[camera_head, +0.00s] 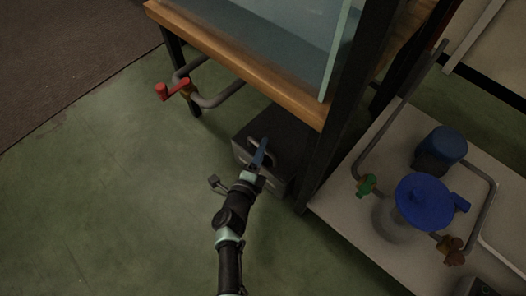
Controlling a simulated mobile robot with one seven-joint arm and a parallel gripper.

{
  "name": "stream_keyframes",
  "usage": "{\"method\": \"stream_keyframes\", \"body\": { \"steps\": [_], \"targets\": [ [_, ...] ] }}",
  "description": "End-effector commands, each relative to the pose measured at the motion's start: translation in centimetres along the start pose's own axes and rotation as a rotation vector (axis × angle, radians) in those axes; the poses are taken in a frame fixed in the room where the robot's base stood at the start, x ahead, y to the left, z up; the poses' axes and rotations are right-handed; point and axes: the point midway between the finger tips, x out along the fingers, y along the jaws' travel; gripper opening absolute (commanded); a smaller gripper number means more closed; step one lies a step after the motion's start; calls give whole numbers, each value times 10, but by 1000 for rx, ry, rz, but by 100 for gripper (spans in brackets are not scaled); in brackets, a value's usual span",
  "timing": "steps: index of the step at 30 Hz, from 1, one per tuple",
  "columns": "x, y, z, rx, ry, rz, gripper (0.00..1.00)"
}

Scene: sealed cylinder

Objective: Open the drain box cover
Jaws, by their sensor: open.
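The drain box (284,131) is a dark grey box on the green floor, under the wooden edge of a glass tank. Its top looks flat and closed, and part of it lies in the shadow of the tank. A handle-like loop seems to show on it beside my gripper. My gripper (259,153) is open at the front edge of the box, with a blue finger part over the box. Whether it touches the handle or the cover is not clear. My wrist hides part of the box front.
A red-handled valve (173,90) on grey pipes hangs left of the box. A dark tank leg (325,150) stands close on the right. Further right, a white platform (345,195) carries a blue pump (425,201) and pipes. The green floor (110,200) at left is clear.

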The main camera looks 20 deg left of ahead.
Motion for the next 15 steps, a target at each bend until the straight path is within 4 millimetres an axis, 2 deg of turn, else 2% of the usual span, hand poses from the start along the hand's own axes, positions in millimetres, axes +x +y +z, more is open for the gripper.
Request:
{"method": "stream_keyframes", "body": {
  "steps": [4, 13, 15],
  "targets": [
    [10, 0, -1, 0, 1, 0, 47],
    [11, -1, -1, 0, 1, 0, 47],
    [11, -1, 0, 0, 1, 0, 34]
  ]
}}
